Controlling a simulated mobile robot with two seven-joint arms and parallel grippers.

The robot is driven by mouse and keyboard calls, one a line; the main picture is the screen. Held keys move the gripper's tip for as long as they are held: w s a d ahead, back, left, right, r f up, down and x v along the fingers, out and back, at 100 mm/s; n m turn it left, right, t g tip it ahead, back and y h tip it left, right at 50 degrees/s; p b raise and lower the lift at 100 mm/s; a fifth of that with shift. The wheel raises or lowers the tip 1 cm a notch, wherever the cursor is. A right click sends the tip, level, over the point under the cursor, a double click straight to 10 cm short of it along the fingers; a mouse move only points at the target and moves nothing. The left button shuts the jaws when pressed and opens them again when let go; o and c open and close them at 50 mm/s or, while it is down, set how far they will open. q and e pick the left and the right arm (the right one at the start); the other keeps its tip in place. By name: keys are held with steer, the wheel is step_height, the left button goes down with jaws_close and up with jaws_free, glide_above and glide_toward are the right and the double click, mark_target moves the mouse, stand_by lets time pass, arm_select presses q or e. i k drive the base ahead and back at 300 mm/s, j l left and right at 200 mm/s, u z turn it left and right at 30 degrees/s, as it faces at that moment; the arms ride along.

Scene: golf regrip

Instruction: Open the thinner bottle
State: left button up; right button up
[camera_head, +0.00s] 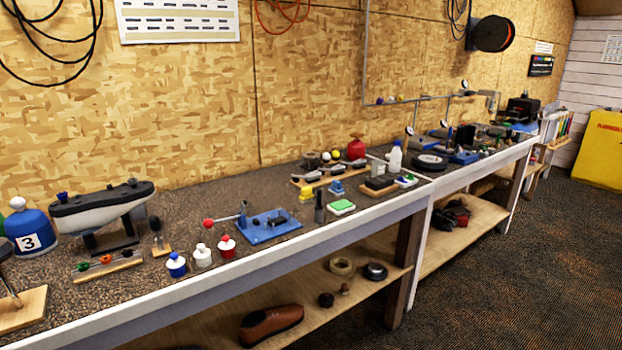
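No label reading thinner can be made out, so I cannot tell for sure which bottle it is. A white bottle with a blue cap (395,157) stands upright near the right end of the near bench. Its cap looks on. Neither of my grippers is in view.
The workbench (330,236) runs along the wall. A blue plate with a red-knobbed lever (270,228), a red round container (356,149) and a boat-like model (101,206) stand on it. A lower shelf (325,313) holds a shoe. Carpet at right is clear.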

mark_target(395, 156)
steer(key=i+l+u, duration=0.1)
steer(key=l, duration=0.35)
steer(key=i+l+u, duration=0.1)
steer(key=l, duration=0.35)
steer(key=i+l, duration=0.2)
steer(key=l, duration=0.25)
steer(key=i+l+u, duration=0.15)
steer(key=l, duration=0.3)
steer(key=i+l, duration=0.1)
steer(key=l, duration=0.4)
steer(key=i+l, duration=0.1)
steer(key=l, duration=0.45)
steer(key=i+l, duration=0.1)
steer(key=l, duration=0.4)
steer(key=i+l, duration=0.1)
steer(key=l, duration=0.4)
steer(key=i+l, duration=0.1)
steer(key=l, duration=0.45)
steer(key=i+l, duration=0.1)
steer(key=l, duration=0.4)
steer(key=u, duration=0.05)
